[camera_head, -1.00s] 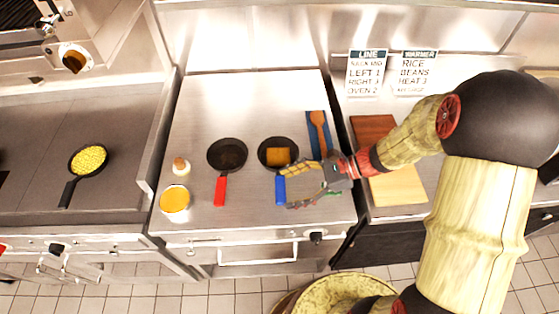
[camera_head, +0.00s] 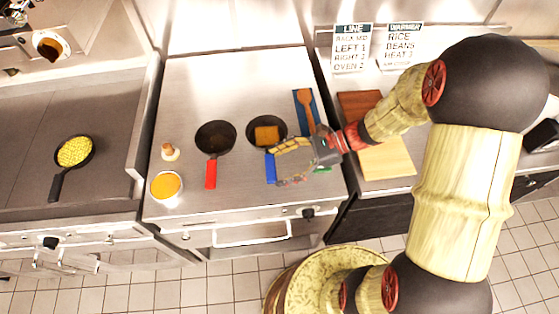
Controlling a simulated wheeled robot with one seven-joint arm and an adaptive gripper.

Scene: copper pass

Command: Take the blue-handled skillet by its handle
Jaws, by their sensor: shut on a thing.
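The blue-handled skillet (camera_head: 252,127) is a small dark pan on the steel counter, with a square golden-brown piece of food (camera_head: 267,135) in it. Its blue handle (camera_head: 270,170) points toward the front edge. My gripper (camera_head: 279,166) reaches in from the right and is shut on the blue handle, a finger on either side. Part of the handle is hidden behind the upper finger. The pan appears to rest on the counter.
A red-handled skillet (camera_head: 215,137) stands close on the left. A bowl of orange food (camera_head: 166,186) and a small bottle (camera_head: 169,152) stand further left. Boards (camera_head: 385,160) are on the right.

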